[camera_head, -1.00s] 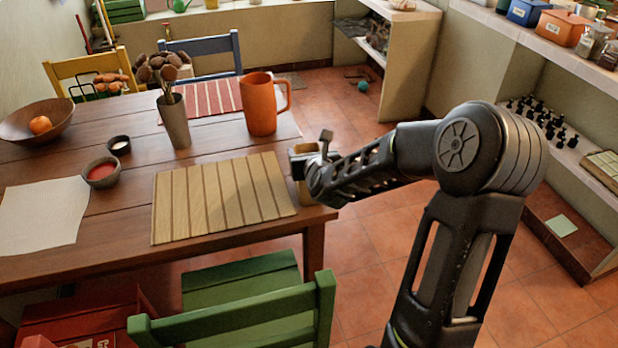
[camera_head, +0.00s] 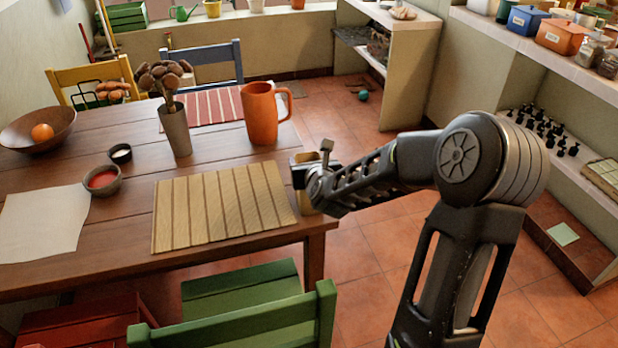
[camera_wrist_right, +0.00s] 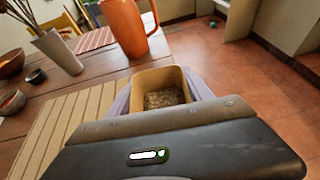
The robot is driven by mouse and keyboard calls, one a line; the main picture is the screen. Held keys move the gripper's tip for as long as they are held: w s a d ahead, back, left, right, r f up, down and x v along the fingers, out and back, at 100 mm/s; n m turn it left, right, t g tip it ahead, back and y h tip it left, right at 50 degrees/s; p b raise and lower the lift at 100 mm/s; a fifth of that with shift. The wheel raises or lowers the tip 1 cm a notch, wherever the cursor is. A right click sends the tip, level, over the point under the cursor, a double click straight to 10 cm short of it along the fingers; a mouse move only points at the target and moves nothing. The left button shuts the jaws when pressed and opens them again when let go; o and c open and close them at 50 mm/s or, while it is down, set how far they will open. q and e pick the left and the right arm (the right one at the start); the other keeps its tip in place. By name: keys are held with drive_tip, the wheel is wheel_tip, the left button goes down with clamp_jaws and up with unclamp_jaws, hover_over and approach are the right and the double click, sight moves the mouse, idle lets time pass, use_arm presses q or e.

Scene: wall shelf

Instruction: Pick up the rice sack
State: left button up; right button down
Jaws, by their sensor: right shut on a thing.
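The rice sack appears to be the tan, open-topped thing with grainy brown contents (camera_wrist_right: 163,92) in the right wrist view. It is upright between the pale fingers of my right gripper (camera_wrist_right: 165,98), which is shut on it. In the head view my right gripper (camera_head: 308,180) is at the right end of the wooden table, beside the striped mat. Only a small tan part of the sack (camera_head: 305,203) shows there; my gripper hides the rest. I cannot tell whether its bottom touches the table. My left gripper is not in view.
The wooden table (camera_head: 120,215) holds an orange pitcher (camera_head: 260,117), a grey vase (camera_head: 176,130), small bowls and a striped mat (camera_head: 222,207). A green chair (camera_head: 245,315) stands at the near edge. Shelves (camera_head: 560,60) line the right wall. Tiled floor (camera_head: 385,245) is open between.

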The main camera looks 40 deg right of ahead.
wheel_tip(320, 180, up, 10)
drive_tip(key=shift+p, duration=0.4)
idle(0.6)
